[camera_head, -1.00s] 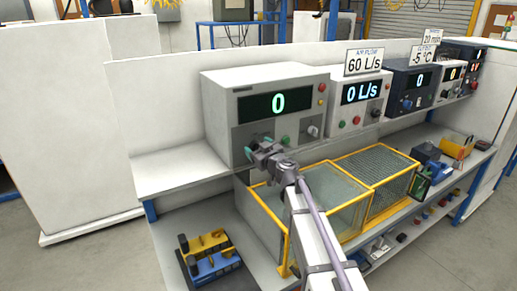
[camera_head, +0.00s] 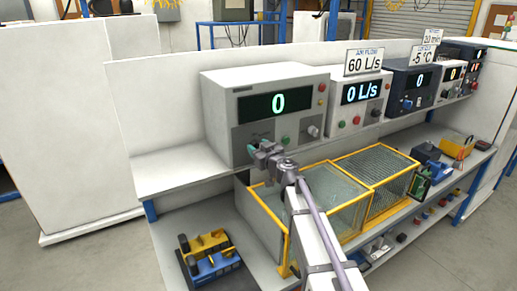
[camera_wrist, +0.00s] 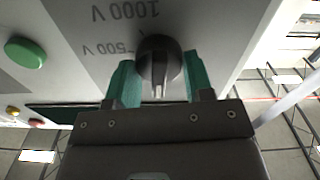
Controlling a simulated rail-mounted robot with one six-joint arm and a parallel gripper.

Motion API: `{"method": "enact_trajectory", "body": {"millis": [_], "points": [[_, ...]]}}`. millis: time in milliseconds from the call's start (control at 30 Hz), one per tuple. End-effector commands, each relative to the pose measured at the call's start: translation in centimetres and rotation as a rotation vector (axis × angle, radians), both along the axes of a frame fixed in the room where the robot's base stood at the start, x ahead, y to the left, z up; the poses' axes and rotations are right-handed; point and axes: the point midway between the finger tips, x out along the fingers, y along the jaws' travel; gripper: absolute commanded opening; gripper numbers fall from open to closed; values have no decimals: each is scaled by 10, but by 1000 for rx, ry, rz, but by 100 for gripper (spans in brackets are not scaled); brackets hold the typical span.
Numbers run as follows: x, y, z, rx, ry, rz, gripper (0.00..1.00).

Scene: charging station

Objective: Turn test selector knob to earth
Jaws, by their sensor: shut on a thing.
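The test selector knob (camera_wrist: 160,58) is dark and round, with a lighter grip bar. It sits on the grey panel of the leftmost white instrument (camera_head: 218,98), which reads 0. In the wrist view my gripper (camera_wrist: 157,76) has its teal fingers on both sides of the knob and is shut on it. The printed labels "1000 V" and "500 V" appear upside down above and left of the knob. No earth label is visible. In the head view my gripper (camera_head: 257,149) is at the panel's lower left and hides the knob.
A green button (camera_wrist: 25,52) is on the same instrument. An airflow unit (camera_head: 345,115) reading 0 L/s and other instruments stand to its right. A yellow-framed mesh cage (camera_head: 370,190) is below. The shelf at left (camera_head: 170,172) is clear.

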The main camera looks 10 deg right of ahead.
Motion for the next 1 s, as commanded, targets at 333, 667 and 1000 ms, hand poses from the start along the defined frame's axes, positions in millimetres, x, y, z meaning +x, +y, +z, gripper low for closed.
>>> {"method": "enact_trajectory", "body": {"millis": [333,667,1000], "points": [[0,-1,0,241,106,1,24],[1,-2,-1,501,222,1,24],[1,-3,-1,672,298,1,24]]}}
